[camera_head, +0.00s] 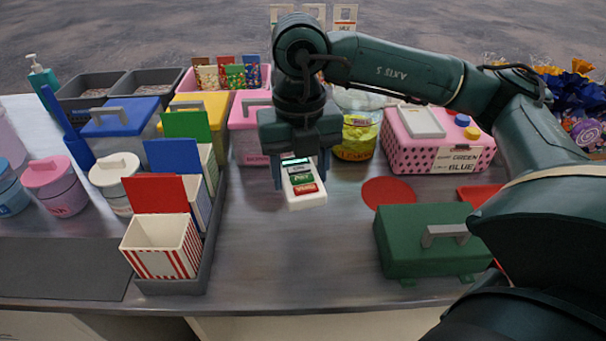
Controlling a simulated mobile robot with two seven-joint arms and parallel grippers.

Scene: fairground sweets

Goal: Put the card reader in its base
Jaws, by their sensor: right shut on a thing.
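The card reader (304,194) is white, with a small screen at its upper end and green and red marks below. My right gripper (300,176) comes down from above and is shut on its upper part, one finger on each side. The reader is tilted, with its lower end toward the front of the counter, and seems held above the grey top. I cannot make out its base with certainty; part of the counter behind my gripper is hidden. My left gripper is not in view.
A dark green box (405,246) with a grey handle stands front right, near a flat red disc (388,194). A striped carton (162,246) sits in a grey tray (171,286) at left. The front middle counter (290,260) is clear.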

